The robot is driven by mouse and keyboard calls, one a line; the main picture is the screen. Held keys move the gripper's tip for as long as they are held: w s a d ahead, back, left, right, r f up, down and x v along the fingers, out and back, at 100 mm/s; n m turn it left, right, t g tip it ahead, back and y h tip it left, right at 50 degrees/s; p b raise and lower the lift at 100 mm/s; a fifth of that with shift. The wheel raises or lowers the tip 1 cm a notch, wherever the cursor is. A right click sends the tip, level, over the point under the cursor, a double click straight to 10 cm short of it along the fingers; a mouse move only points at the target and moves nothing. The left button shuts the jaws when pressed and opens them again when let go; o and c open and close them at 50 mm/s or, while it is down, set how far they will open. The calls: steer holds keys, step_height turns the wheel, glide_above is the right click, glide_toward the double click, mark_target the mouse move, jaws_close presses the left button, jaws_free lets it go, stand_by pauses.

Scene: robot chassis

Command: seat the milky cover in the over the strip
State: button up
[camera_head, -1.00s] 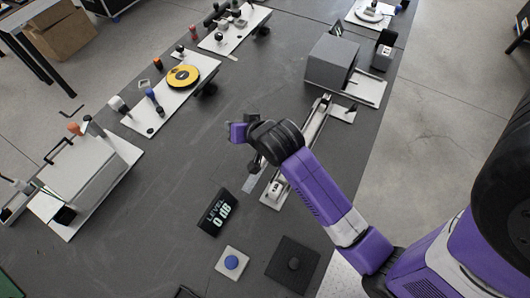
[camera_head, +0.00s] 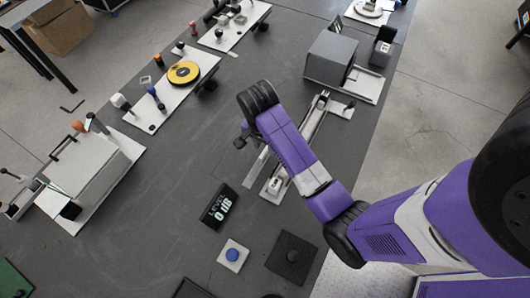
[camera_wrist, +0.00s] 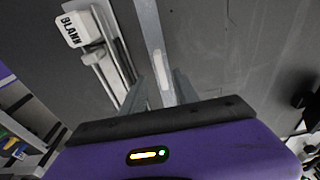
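The milky cover (camera_head: 256,167) looks like a long, pale, narrow strip lying on the dark table, left of the slim white channel fixture (camera_head: 304,140). In the wrist view the pale strip (camera_wrist: 147,25) runs from the top edge down between my fingers, with a small whitish raised piece (camera_wrist: 160,68) on it. My gripper (camera_wrist: 160,86) is over this piece, one finger on each side, and looks open; contact cannot be made out. In the wrist view the channel fixture (camera_wrist: 103,72) lies to the left, with a block marked BLANK (camera_wrist: 75,28) at its end. The light strip inside the channel is not clear.
A grey box (camera_head: 331,60) stands beyond the channel. A black LEVEL 0 dB display (camera_head: 218,207), a blue-button plate (camera_head: 232,255) and a black square pad (camera_head: 292,257) lie nearer. Panels with knobs line the left side. The table's middle left is bare.

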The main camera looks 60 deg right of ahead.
mark_target(265, 151)
steer(key=shift+w+d+f, duration=0.1)
steer(key=shift+d+f, duration=0.05)
steer(key=shift+f, duration=0.8)
steer(key=shift+d+f, duration=0.1)
steer(key=shift+f, duration=0.85)
jaws_close()
steer(key=shift+r+p, duration=0.1)
steer(key=shift+p, duration=0.2)
